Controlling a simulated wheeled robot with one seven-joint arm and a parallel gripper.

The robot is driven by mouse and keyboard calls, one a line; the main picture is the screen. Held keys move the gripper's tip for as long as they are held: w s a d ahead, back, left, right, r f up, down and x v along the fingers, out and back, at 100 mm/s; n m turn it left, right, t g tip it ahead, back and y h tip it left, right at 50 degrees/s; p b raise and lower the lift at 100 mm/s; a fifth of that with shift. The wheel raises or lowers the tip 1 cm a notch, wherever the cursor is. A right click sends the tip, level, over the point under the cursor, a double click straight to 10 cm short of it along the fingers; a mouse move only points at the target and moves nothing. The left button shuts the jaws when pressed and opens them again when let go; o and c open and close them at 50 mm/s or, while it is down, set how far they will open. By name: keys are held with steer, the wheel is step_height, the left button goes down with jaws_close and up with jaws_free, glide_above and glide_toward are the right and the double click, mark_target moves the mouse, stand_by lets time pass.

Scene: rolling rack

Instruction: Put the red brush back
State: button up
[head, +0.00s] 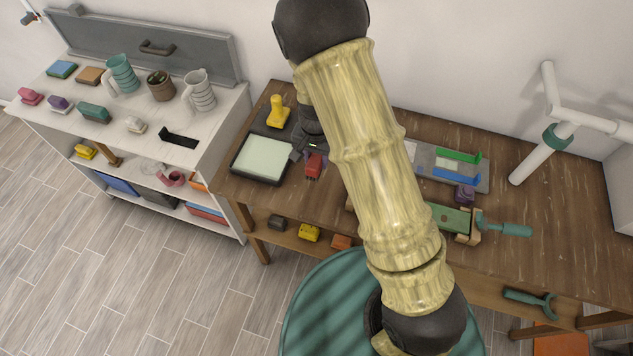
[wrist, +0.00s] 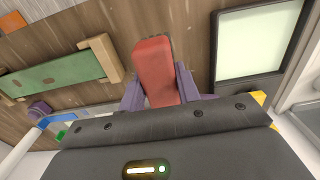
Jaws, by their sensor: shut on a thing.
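The red brush (head: 314,164) is held at the left part of the wooden table, just right of the white-topped tray. My gripper (head: 311,154) is shut on it. In the wrist view the red brush (wrist: 154,68) sits between the two purple fingers of my gripper (wrist: 158,85) and sticks out past them. I cannot tell whether it touches the table. A grey plate (head: 430,160) with green and blue holders lies right of my arm. My arm hides part of that plate and the middle of the table.
The black-framed tray (head: 261,180) and a yellow stamp-like thing (head: 279,111) are on the left. A purple block (head: 464,194), a green board (head: 449,217) and a teal-handled tool (head: 505,229) are on the right. A white pipe stand (head: 540,150) rises behind. A white shelf (head: 205,115) stands left.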

steer(key=shift+s, duration=0.15)
steer(key=f+p, duration=0.1)
steer(key=f, duration=0.4)
steer(key=shift+w+p, duration=0.2)
steer(key=shift+p, duration=0.1)
steer(key=shift+s+a+f, duration=0.1)
steer(key=shift+a+f, duration=0.05)
steer(key=shift+f, duration=0.25)
steer(key=shift+d, duration=0.2)
steer(key=shift+f, duration=0.25)
steer(key=shift+f+p, duration=0.65)
steer(key=shift+f, duration=1.2)
